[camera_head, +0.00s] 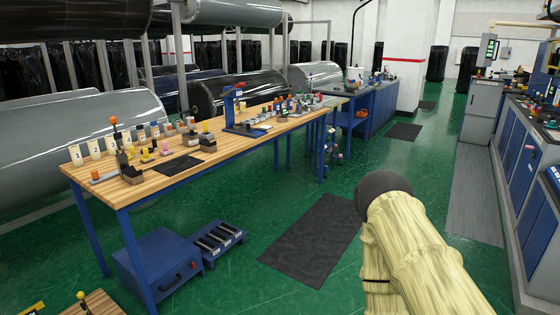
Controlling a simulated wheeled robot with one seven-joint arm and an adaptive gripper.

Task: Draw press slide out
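A blue press (238,112) with a red top stands on the wooden workbench (90,187), around the middle of its length. A flat blue base extends from its foot; I cannot tell from here how far any slide in it is drawn. Another small device with an upright lever and an orange knob (113,121) stands at the bench's near left end. My arm (410,250), in a cream cover with a dark rounded end, reaches in from the bottom right, well apart from the bench. My gripper does not show.
A blue cabinet (160,265) and a roller stand (217,240) sit on the floor under the bench. A dark mat (312,226) lies on the green floor beside it. Blue cabinets (510,165) line the right side. Large wrapped rolls (90,140) lie behind the bench. The central aisle is clear.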

